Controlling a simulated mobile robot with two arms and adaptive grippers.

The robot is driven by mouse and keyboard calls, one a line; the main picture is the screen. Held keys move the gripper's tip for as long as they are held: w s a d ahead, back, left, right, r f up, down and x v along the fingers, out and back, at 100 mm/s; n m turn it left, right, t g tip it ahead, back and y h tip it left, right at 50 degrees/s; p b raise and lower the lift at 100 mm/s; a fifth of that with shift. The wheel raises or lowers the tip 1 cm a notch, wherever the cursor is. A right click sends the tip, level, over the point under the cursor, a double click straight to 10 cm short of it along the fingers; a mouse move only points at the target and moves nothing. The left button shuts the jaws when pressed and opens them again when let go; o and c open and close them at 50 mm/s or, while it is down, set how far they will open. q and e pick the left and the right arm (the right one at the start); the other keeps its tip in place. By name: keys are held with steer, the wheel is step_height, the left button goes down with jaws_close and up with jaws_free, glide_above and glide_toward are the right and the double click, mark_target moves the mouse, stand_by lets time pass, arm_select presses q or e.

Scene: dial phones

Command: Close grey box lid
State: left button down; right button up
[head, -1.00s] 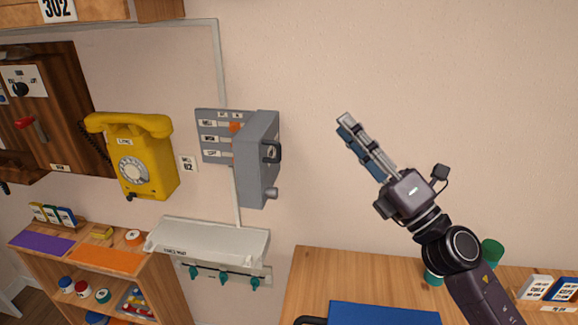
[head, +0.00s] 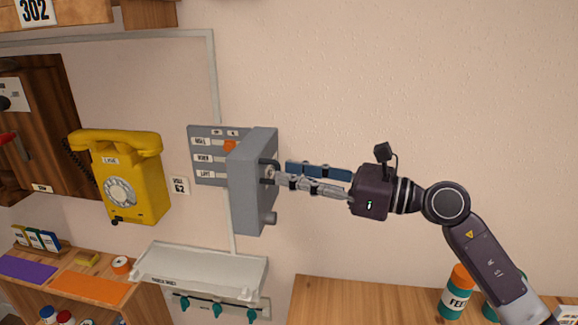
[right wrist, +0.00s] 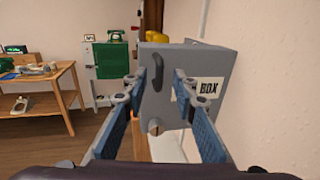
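The grey box (head: 206,152) is fixed to the wall, with labelled rows and an orange part inside. Its grey lid (head: 245,208) stands open, swung out from the wall, and hides part of the inside. The lid has a dark handle (head: 264,168) and a round knob below. In the right wrist view the lid (right wrist: 215,64) faces me with its handle (right wrist: 157,72) between the finger lines. My right gripper (head: 280,174) is open, its fingertips close to the handle on the lid's right side; I cannot tell whether they touch. My left gripper is not in view.
A yellow dial phone (head: 120,180) hangs left of the box. A white shelf (head: 200,270) with teal hooks is below it. A wooden table (head: 370,302) with an orange-capped bottle (head: 456,290) is at lower right. The wall right of the box is bare.

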steer(key=shift+w+a, duration=0.2)
steer(key=shift+a, duration=0.35)
jaws_close()
